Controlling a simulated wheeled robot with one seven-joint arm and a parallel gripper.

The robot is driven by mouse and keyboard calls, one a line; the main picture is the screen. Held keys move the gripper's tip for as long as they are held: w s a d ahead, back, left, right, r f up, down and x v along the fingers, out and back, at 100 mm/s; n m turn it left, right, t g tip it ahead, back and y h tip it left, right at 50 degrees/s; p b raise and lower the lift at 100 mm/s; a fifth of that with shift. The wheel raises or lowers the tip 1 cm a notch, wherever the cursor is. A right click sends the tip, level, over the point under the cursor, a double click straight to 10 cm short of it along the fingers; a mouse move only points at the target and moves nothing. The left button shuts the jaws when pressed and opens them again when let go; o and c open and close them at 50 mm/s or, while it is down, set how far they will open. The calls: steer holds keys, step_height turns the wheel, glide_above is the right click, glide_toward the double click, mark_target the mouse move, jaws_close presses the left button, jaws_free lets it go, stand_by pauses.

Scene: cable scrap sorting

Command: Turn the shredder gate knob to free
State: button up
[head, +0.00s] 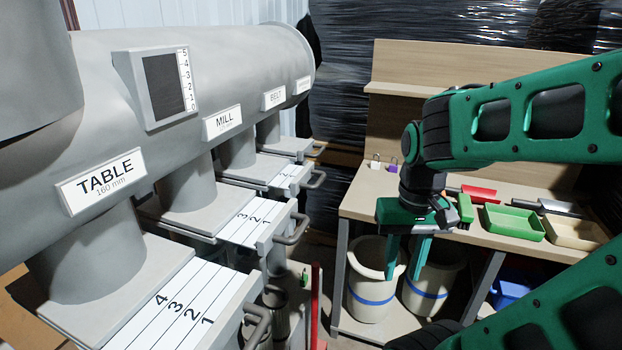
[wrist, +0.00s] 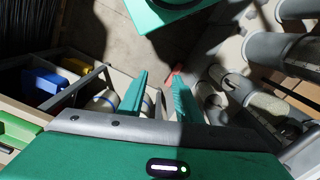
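My gripper (head: 406,258) hangs fingers-down in front of the wooden bench, its two green fingers apart with nothing between them. In the wrist view the open fingers (wrist: 160,98) point toward the floor. I cannot make out a shredder gate knob in either view. The grey duct on the left carries labelled branches, TABLE (head: 101,180), MILL (head: 222,122) and BELT (head: 273,95); a fourth label is too small to read. Each branch has a numbered slide plate with a handle, such as the TABLE plate (head: 150,322). My gripper is to the right of these and touches none.
White bins with blue bands (head: 372,291) stand below. A gauge (head: 163,87) is on the duct. A red upright (head: 315,300) stands between.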

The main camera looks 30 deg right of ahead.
steer(key=o, duration=0.3)
steer(key=shift+s+r, duration=0.1)
steer(key=shift+s, duration=0.1)
steer(key=w+d+f+m+t+y, duration=0.15)
steer(key=w+f, duration=0.25)
steer(key=w, duration=0.6)
steer(key=w+f+m+t+y, duration=0.1)
steer(key=w+f+m+y, duration=0.2)
steer(key=w, duration=0.6)
steer(key=w+d+f+m+t+y, duration=0.1)
steer(key=w+f+t+y, duration=0.15)
steer(key=w+f, duration=0.55)
steer(key=w+d+r+m+t+y, duration=0.4)
steer(key=w+d+r+m+t, duration=0.45)
steer(key=w+d+r, duration=0.3)
steer(key=w+a+n, duration=0.1)
steer(key=w+a, duration=0.4)
steer(key=w, duration=0.2)
steer(key=shift+w+a+f+t, duration=0.25)
steer(key=shift+a+t, duration=0.1)
steer(key=shift+t, duration=0.1)
steer(key=shift+c, duration=0.6)
